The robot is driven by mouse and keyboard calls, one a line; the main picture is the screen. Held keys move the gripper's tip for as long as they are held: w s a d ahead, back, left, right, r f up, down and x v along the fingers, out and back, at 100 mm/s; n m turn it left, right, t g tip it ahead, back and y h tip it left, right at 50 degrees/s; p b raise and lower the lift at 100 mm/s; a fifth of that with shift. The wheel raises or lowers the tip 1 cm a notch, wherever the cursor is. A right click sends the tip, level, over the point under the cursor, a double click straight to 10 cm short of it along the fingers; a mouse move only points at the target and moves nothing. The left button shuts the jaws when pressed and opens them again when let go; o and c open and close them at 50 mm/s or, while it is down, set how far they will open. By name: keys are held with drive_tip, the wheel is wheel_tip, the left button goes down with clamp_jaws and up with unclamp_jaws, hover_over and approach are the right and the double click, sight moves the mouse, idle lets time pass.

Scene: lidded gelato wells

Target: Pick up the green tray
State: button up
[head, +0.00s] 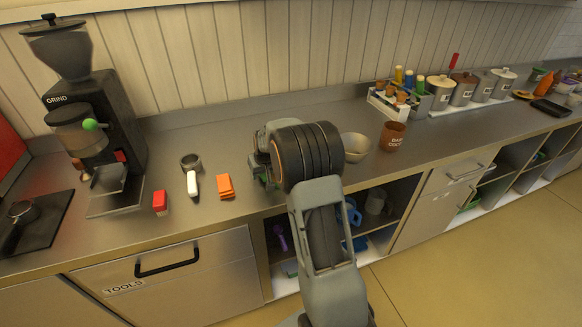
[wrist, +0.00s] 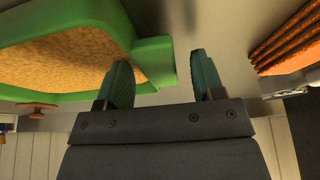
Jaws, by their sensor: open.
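The green tray (wrist: 90,15) fills the upper left of the wrist view. It has a green rim and a tan, grainy filling, and a short green tab sticks out on its right side. My gripper (wrist: 160,60) is open, with one finger in front of the tray's rim and the other to the right of the tab. The tab shows between the two fingers; I cannot tell whether either touches it. In the head view my arm hides nearly all of the tray, and only a bit of green shows below my wrist.
An orange folded stack (head: 226,186) lies left of my arm; it also shows in the wrist view (wrist: 288,40). A white block (head: 192,184), red block (head: 160,202) and grinder (head: 95,135) stand further left. A bowl (head: 355,147) and brown pot (head: 393,136) stand to the right.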

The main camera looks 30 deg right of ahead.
drive_tip(key=shift+f, duration=0.2)
idle(0.6)
clamp_jaws()
idle(0.4)
drive_tip(key=shift+r, duration=0.1)
